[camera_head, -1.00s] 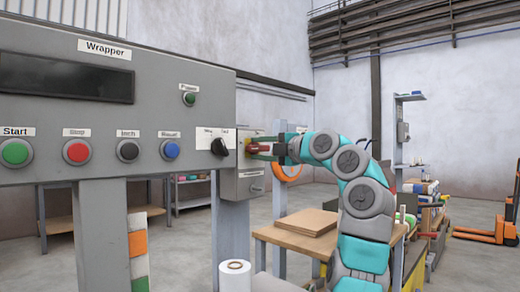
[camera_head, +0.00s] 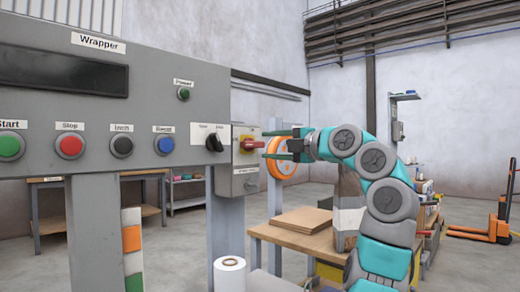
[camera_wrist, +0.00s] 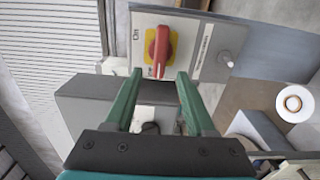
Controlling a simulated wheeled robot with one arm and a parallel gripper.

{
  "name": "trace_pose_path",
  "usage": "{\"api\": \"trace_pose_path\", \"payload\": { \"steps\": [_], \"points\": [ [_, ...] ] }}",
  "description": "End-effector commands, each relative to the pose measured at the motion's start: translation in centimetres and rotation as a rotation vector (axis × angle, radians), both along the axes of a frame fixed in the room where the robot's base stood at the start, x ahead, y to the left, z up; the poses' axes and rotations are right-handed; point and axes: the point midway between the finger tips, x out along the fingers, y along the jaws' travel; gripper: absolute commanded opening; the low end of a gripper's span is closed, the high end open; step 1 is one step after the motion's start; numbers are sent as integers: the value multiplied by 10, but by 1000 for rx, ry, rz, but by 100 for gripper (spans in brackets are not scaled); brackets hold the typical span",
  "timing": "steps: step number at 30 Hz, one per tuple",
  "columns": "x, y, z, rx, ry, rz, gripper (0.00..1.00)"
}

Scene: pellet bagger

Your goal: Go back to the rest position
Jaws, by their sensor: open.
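My gripper (camera_head: 272,144) is open and empty, with its two green fingers spread. It points left toward the red rotary switch (camera_head: 251,144) on the small grey switch box (camera_head: 245,183), with a gap between. In the wrist view, the red switch handle (camera_wrist: 158,50) sits on a yellow plate beyond the fingertips (camera_wrist: 160,88). My arm curves down to the lower right.
The Wrapper panel (camera_head: 110,45) with its Start, Stop, Inch and Reset buttons stands at the left. An orange ring (camera_head: 281,166) is behind my gripper. A wooden table (camera_head: 283,235) carries flat brown sheets (camera_head: 300,219). A white roll (camera_head: 229,275) stands below.

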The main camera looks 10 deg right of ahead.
Motion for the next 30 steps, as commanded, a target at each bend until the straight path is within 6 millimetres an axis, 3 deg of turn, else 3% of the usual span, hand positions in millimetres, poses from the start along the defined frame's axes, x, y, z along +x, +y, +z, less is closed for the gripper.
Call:
{"api": "trace_pose_path", "payload": {
  "steps": [6,21,30],
  "points": [
    [-14,-10,-1,-2,1,1,55],
    [-14,-11,0,7,8,2,55],
    [1,-22,7,251,222,25,55]
  ]
}}
